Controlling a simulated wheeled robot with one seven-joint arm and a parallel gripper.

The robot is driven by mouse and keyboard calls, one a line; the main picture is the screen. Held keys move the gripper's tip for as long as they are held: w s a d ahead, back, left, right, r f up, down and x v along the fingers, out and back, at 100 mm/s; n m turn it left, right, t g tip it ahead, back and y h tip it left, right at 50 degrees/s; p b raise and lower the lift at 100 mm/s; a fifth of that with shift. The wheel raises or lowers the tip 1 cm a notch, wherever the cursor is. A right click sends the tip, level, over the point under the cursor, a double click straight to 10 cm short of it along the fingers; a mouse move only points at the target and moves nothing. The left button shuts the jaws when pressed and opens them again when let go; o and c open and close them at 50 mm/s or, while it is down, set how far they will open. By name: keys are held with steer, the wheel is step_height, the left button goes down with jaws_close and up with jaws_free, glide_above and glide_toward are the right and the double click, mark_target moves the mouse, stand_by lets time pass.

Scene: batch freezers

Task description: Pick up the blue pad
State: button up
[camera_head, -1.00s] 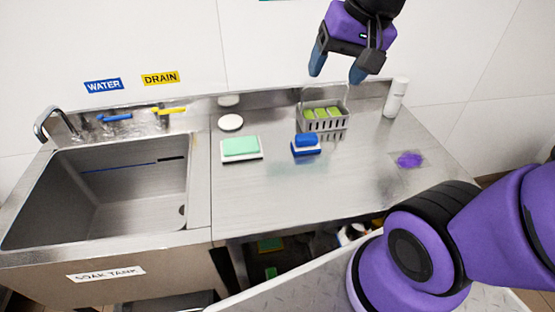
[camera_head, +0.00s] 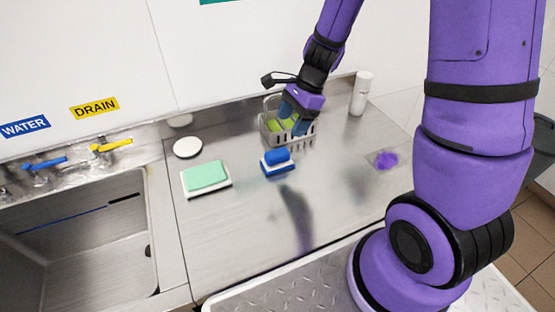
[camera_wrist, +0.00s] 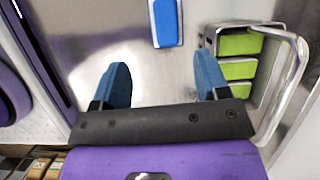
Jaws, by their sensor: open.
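In the wrist view the blue pad (camera_wrist: 165,22) shows at the top, ahead of the fingers and partly cut off by the frame edge. My gripper (camera_head: 295,115) hangs above the counter, in front of the basket in the head view. In the wrist view my gripper (camera_wrist: 160,85) has its two blue fingertips wide apart with nothing between them. The pad lies beyond the fingertips and apart from them.
The basket (camera_head: 270,135) with green pads stands close to my gripper. A mint pad (camera_head: 206,175) lies on a white tray to the left. A white bottle (camera_head: 361,95) stands at the back, and a purple patch (camera_head: 387,160) lies right. The front counter is clear.

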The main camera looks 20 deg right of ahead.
mark_target(277, 152)
steer(key=shift+m, duration=0.4)
steer(key=x, duration=0.7)
steer(key=shift+w+d+f, duration=0.1)
steer(key=shift+d, duration=0.15)
steer(key=shift+w+x, duration=0.15)
steer(key=shift+x, duration=1.15)
steer(key=shift+w+x, duration=0.2)
steer(key=shift+x, duration=1.1)
steer(key=shift+d+f, duration=0.1)
steer(key=shift+d, duration=0.05)
steer(key=c, duration=0.7)
